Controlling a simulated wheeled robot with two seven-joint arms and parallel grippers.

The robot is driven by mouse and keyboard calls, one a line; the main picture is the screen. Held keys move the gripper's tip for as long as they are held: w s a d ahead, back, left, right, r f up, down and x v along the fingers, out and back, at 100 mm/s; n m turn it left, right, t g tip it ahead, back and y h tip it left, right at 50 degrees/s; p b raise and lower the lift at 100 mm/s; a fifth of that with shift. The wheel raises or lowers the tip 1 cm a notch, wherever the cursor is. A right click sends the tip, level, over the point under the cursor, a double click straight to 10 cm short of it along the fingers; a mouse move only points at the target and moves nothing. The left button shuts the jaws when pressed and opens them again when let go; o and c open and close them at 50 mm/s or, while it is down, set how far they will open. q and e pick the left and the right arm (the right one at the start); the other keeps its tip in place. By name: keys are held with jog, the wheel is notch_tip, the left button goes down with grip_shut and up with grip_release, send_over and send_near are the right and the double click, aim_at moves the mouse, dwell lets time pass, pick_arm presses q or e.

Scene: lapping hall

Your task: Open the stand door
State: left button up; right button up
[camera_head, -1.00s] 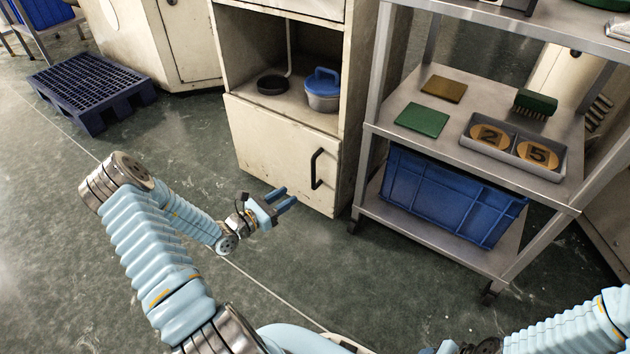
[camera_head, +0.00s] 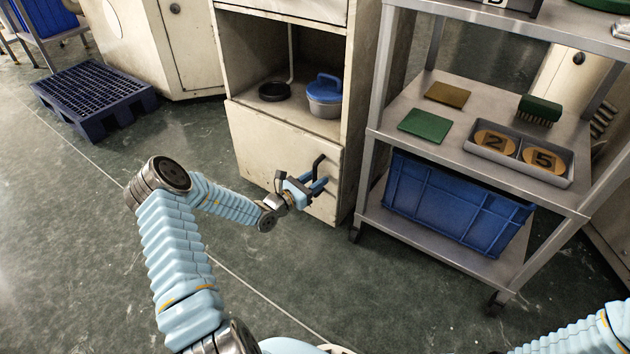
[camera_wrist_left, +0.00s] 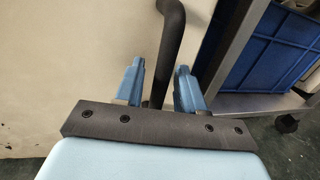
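The stand door (camera_head: 275,155) is the cream lower panel of the stand and looks closed. Its black bar handle (camera_head: 317,168) is upright near the door's right edge. My left gripper (camera_head: 318,184) is at the handle and partly covers it in the head view. In the left wrist view the handle (camera_wrist_left: 169,45) runs down between the two blue fingers of my left gripper (camera_wrist_left: 160,85). The fingers are apart, with gaps visible beside the handle. My right gripper is not in view; only part of my right arm shows at the lower right.
A metal trolley (camera_head: 445,255) with a blue crate (camera_head: 455,205) stands close to the right of the stand. The open shelf above the door holds a blue-lidded pot (camera_head: 325,95) and a black dish (camera_head: 274,91). The floor left of the stand is clear up to a blue pallet (camera_head: 95,95).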

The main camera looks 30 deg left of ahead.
pick_arm(q)
jog(key=shift+c, duration=0.3)
grip_shut()
jog(key=shift+s, duration=0.1)
